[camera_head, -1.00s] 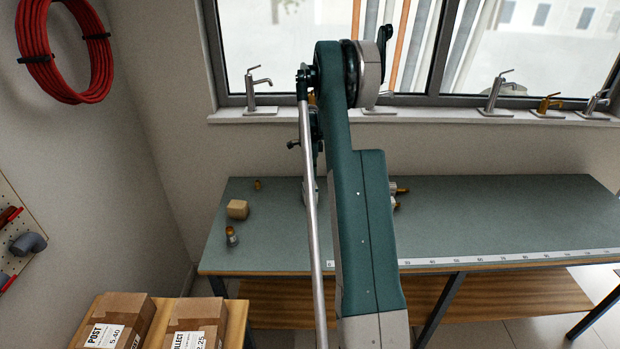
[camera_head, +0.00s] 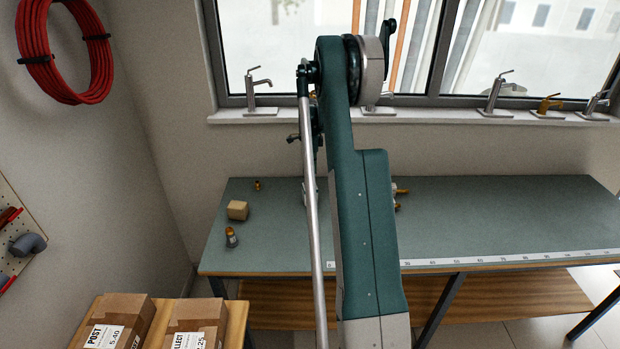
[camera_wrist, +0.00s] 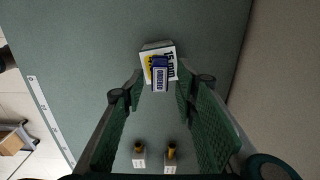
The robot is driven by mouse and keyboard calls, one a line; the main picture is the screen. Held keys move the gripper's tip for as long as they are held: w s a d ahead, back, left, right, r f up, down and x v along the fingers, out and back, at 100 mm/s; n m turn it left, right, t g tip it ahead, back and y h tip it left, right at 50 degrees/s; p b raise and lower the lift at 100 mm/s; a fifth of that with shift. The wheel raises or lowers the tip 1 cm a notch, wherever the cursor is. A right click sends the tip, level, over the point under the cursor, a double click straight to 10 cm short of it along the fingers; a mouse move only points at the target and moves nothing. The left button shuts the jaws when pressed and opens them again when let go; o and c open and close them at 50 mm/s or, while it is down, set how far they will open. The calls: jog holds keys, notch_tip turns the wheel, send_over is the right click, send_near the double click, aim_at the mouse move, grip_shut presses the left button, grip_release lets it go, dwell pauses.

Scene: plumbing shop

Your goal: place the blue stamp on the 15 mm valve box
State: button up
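In the wrist view the blue stamp (camera_wrist: 160,76) is between the fingertips of my gripper (camera_wrist: 160,84). The 15 mm valve box (camera_wrist: 171,56), white and yellow with a "15 mm" label, lies directly behind the stamp. The stamp overlaps the box's face and reaches past its near edge in the picture. I cannot tell for sure whether it touches the box. My arm hides the box, the stamp and the gripper in the head view.
Two brass fittings with white labels (camera_wrist: 139,158) (camera_wrist: 170,152) stand at the bottom of the wrist view. A white ruler strip (camera_head: 470,259) runs along the bench's front edge. A wooden block (camera_head: 238,210) and a small fitting (camera_head: 231,238) are at bench left. The right bench is clear.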

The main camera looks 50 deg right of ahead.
notch_tip(320, 180, up, 9)
dwell(0.5)
dwell(0.5)
jog(key=shift+a+r, duration=0.1)
jog(key=shift+r, duration=0.05)
jog(key=s+a+r+n+t, duration=0.1)
jog(key=s+a+r+n, duration=0.4)
jog(key=a, duration=0.7)
jog(key=a+r+n+t+h, duration=0.1)
jog(key=a+r+n, duration=0.2)
jog(key=a+r, duration=0.6)
jog(key=s+a+r+n+t, duration=0.1)
jog(key=s+a+r+n, duration=0.25)
jog(key=a, duration=1.05)
jog(key=s+a+r+n+t, duration=0.2)
jog(key=s+a+n, duration=0.5)
jog(key=s+a, duration=0.55)
jog(key=s+a+f+n+t, duration=0.1)
jog(key=s+a+f+n, duration=0.2)
jog(key=s+a, duration=0.3)
jog(key=s+a+f+n+t+y, duration=0.1)
jog(key=s+a+f+n, duration=0.2)
jog(key=s+a+n, duration=0.2)
jog(key=shift+s+a+f, duration=0.25)
jog(key=shift+s+a, duration=0.75)
jog(key=shift+a, duration=0.05)
